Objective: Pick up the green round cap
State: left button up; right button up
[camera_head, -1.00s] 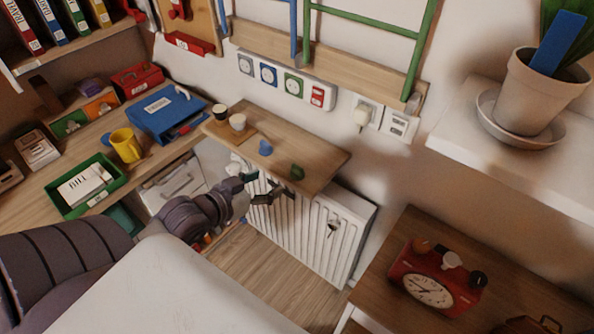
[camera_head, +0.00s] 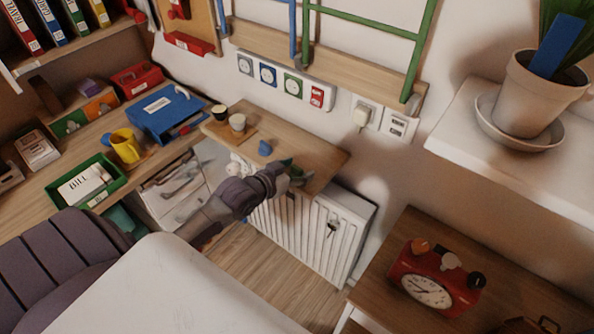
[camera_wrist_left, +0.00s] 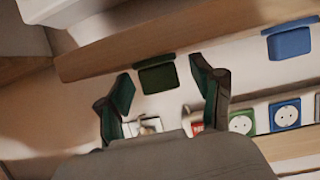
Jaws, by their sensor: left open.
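The green round cap (camera_wrist_left: 157,77) shows in the wrist view as a dark green block by the edge of the wooden shelf (camera_wrist_left: 110,50). My left gripper (camera_wrist_left: 161,78) is open, with one green-padded finger to either side of the cap. I see gaps between cap and fingers, and nothing is gripped. In the head view my left gripper (camera_head: 294,172) is at the front right edge of the shelf (camera_head: 322,158) above the radiator and largely hides the cap. My right gripper is not in view.
A blue cap (camera_head: 265,148) sits left of my gripper on the shelf and shows in the wrist view (camera_wrist_left: 289,43). The white radiator (camera_head: 318,235) is below, and sockets (camera_head: 292,84) are on the wall behind.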

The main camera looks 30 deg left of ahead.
pick_arm(q)
jog(key=shift+c, duration=0.2)
jog(key=c, duration=0.9)
jog(key=shift+o, duration=0.2)
jog(key=shift+r, duration=0.1)
